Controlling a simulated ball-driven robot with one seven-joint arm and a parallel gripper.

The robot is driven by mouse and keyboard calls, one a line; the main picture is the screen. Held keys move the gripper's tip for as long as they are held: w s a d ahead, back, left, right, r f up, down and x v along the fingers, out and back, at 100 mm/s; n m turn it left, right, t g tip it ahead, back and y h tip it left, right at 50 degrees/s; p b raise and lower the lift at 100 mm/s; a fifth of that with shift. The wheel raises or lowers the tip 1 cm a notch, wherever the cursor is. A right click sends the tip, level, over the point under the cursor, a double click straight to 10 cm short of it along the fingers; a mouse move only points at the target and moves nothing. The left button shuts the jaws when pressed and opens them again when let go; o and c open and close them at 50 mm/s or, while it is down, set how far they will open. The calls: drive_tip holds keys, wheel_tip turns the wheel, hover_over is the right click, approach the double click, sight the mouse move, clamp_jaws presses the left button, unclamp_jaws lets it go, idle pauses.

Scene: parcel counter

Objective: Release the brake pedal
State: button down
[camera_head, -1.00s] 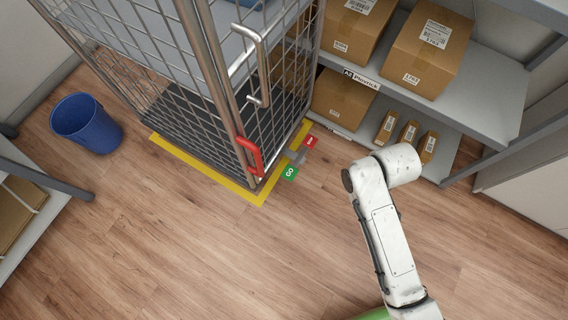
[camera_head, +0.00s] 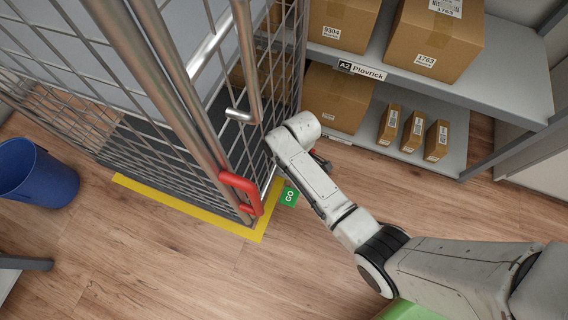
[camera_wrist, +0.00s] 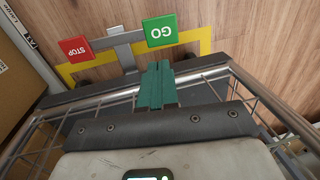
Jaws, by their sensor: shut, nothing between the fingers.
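The brake pedal (camera_wrist: 125,50) is a grey bar at the foot of the roll cage, with a green GO plate and a red STOP plate (camera_wrist: 75,49). The GO plate (camera_head: 289,196) shows beside my arm in the head view and ahead of my fingers in the wrist view (camera_wrist: 172,31). My gripper (camera_wrist: 158,67) is shut and empty, its teal fingertips just short of the GO plate in the picture. I cannot tell whether they touch anything. In the head view my arm hides the gripper and most of the STOP plate. Which way the pedal is tipped is unclear.
The wire roll cage (camera_head: 207,122) with a red handle (camera_head: 241,185) stands over yellow floor marking (camera_head: 188,208). Shelves with cardboard boxes (camera_head: 336,97) stand close on the right. A blue bin (camera_head: 38,172) is at the left. The front floor is open.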

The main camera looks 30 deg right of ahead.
sight(289, 195)
drive_tip(key=shift+w+a+f, duration=0.1)
drive_tip(key=shift+w+f, duration=0.1)
drive_tip(key=shift+w, duration=0.05)
drive_tip(key=f+b, duration=0.2)
drive_tip(key=f, duration=0.2)
drive_tip(key=s+a+f+b, duration=0.1)
drive_tip(key=f+b, duration=0.2)
drive_tip(key=f, duration=0.2)
drive_tip(key=f+b, duration=0.3)
drive_tip(key=f, duration=0.1)
drive_tip(key=shift+s+a+f, duration=0.15)
drive_tip(key=shift+a+f, duration=0.2)
drive_tip(key=shift+f, duration=0.05)
